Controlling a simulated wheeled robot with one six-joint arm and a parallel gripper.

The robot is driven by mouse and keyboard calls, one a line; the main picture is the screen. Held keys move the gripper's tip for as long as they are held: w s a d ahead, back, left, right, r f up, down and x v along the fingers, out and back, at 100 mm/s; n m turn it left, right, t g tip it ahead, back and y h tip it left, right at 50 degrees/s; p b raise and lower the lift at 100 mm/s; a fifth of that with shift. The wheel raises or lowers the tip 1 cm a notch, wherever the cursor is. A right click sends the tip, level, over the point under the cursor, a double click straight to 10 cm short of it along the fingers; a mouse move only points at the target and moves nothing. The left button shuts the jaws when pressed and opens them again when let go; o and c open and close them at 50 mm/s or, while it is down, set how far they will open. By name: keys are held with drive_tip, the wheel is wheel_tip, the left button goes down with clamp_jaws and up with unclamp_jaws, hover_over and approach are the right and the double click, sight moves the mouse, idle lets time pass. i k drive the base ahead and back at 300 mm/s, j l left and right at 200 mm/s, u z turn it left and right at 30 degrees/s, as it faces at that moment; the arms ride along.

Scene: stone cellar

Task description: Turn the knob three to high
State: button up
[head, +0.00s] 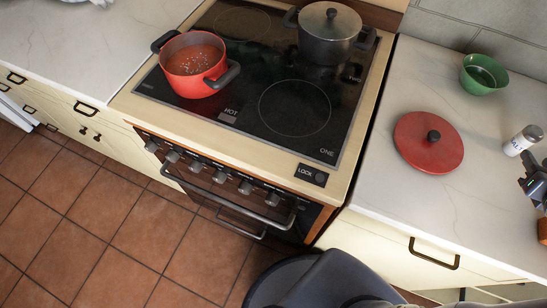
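The stove's front panel carries a row of several grey knobs (220,177) above the oven handle (225,205). The knobs' numbers and settings are too small to read, so I cannot tell which is knob three. The black glass cooktop (250,88) lies above them, with "ONE" by its front right ring and "HOT" near its front left. A red pot (193,65) with reddish contents stands at the front left. A dark lidded pot (330,32) stands at the back right. My gripper (532,184) is partly visible at the right edge, over the right counter and away from the knobs; its fingers are unclear.
A "LOCK" button (312,174) sits at the stove's front right corner. The right counter (370,195) holds a red lid (428,143), a green bowl (483,74) and a salt shaker (523,140). The tiled floor (110,220) before the stove's left side is clear.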

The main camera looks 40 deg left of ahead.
sight(195, 166)
drive_tip(key=u, duration=2.55)
drive_tip(key=k+j, duration=0.15)
drive_tip(key=k, duration=0.3)
drive_tip(key=i+j, duration=0.4)
drive_tip(key=i, duration=0.15)
